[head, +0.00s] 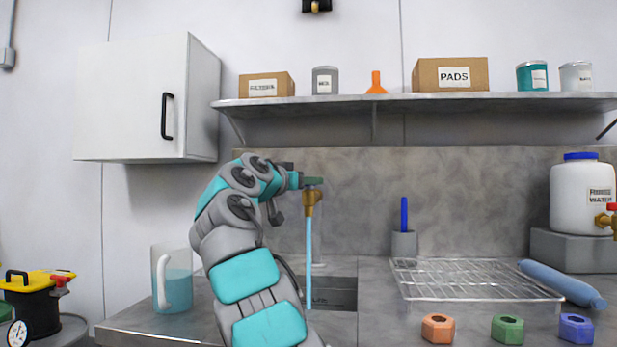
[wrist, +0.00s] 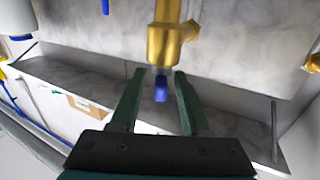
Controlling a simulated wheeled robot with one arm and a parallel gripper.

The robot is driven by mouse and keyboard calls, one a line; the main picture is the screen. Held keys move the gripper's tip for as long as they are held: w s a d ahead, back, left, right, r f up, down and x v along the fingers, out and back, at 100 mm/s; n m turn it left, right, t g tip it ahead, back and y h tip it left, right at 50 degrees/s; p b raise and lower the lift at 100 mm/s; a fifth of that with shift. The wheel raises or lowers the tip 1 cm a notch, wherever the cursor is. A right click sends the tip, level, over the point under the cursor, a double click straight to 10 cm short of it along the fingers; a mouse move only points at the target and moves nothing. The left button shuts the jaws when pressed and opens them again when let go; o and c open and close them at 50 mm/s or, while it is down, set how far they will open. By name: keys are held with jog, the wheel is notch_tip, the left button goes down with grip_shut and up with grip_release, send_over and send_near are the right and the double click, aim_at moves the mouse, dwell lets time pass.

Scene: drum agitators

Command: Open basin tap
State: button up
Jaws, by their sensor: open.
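The brass basin tap (head: 312,198) stands above the basin (head: 330,292) in the head view. A thin pale blue stream of water (head: 309,240) runs down from it into the basin. My gripper (head: 314,181) is at the top of the tap, with its green fingers seen side-on. In the wrist view the brass tap body (wrist: 165,42) is just beyond the fingertips. My gripper (wrist: 157,73) is open there, its two fingers apart on either side of a small blue part (wrist: 161,90). I cannot tell whether either finger touches it.
A wire rack (head: 470,279), a blue roll (head: 563,285) and several coloured nuts (head: 438,328) lie right of the basin. A jug (head: 172,280) stands left of my arm. A shelf (head: 400,103) with boxes and tins hangs above. The wall cabinet (head: 150,100) is shut.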

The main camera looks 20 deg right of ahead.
jog(key=shift+w+d, duration=0.35)
jog(key=shift+d, duration=0.05)
grip_shut()
dwell(0.4)
